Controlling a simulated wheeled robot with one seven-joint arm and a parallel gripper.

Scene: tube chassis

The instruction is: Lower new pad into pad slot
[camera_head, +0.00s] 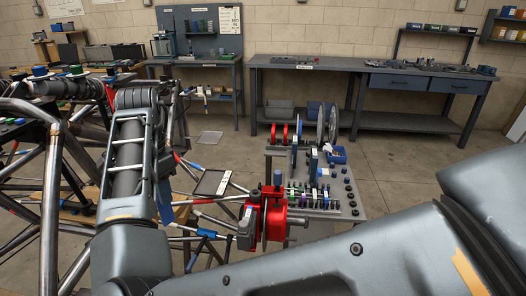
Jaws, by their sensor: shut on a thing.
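My grey arm crosses the foreground and bends up at the left. Its far end turns away behind my own links, and I cannot make out my gripper or its fingers. A red assembly with a thin disc (272,222) stands low in the middle, in front of the parts cart; it looks like a brake caliper on a rotor. A grey block (245,232) sits against its left side. The pad slot cannot be made out at this size. I cannot pick out the new pad.
A tube chassis (48,170) fills the left side. A cart (350,212) behind the red assembly carries discs, rings and small parts. A dark tray (212,182) stands left of it. Workbenches (345,68) line the back wall. Open floor (400,165) lies right of the cart.

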